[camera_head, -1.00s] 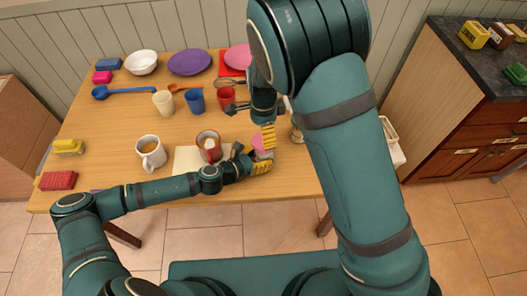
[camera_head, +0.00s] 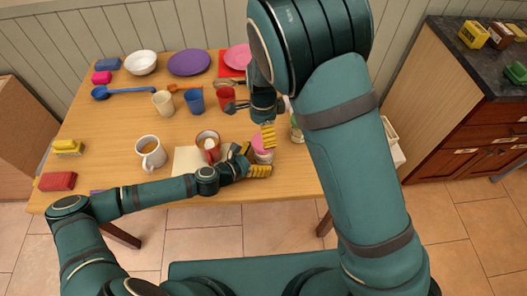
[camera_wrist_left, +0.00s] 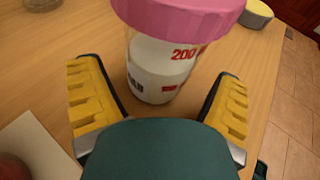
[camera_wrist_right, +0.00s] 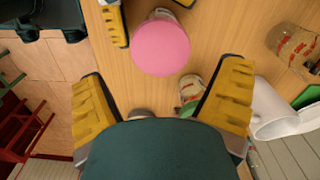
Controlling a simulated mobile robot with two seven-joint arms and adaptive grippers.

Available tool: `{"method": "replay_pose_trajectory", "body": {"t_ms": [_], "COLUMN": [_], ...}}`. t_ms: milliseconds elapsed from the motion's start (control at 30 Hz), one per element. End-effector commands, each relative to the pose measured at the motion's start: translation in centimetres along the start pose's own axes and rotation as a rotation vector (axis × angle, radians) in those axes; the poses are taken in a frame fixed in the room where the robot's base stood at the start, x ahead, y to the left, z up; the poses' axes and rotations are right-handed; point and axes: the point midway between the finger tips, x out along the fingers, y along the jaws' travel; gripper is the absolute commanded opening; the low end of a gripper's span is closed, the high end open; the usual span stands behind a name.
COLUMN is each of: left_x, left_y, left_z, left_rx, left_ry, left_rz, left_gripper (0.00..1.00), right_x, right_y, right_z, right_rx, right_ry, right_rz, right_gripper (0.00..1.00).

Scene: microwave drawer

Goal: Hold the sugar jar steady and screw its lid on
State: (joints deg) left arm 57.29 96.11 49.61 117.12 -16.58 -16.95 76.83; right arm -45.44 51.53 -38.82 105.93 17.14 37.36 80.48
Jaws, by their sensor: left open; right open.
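The sugar jar (camera_wrist_left: 160,70), clear with white contents and red and dark print, stands upright near the table's front edge. The pink lid (camera_wrist_left: 180,14) sits on top of it; I cannot tell how tightly. In the head view the lid (camera_head: 261,142) partly covers the jar (camera_head: 263,157). My left gripper (camera_head: 252,160) is open beside the jar, its fingers (camera_wrist_left: 155,95) pointing toward the jar's lower part with gaps at both sides. My right gripper (camera_wrist_right: 163,85) is open above the lid, which shows beyond its fingertips in the right wrist view (camera_wrist_right: 161,46).
A red mug (camera_head: 208,139) and a white mug of brown drink (camera_head: 151,153) stand to the left, near a pale sheet (camera_head: 187,160). A jar with green (camera_head: 297,132) stands close on the right. Cups, plates and a bowl (camera_head: 141,62) fill the back.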

Motion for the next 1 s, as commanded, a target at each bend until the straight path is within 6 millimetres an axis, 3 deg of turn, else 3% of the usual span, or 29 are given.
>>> {"method": "replay_pose_trajectory", "body": {"t_ms": [500, 700, 1000], "left_x": [-9.5, -11.0, -11.1], "left_y": [0.1, 0.0, 0.0], "left_z": [-0.1, 0.0, 0.0], "left_rx": [-0.002, -0.001, -0.001], "left_ry": [0.002, 0.001, 0.0], "left_rz": [0.004, 0.001, 0.001], "left_gripper": [0.91, 0.91, 0.91], "right_x": [0.0, 0.0, 0.0], "right_y": [0.0, 0.0, 0.0], "right_z": [0.0, 0.0, 0.0], "right_rx": [0.0, 0.0, 0.0], "right_ry": [0.0, 0.0, 0.0], "right_rz": [0.0, 0.0, 0.0], "right_gripper": [0.92, 0.92, 0.92]}}
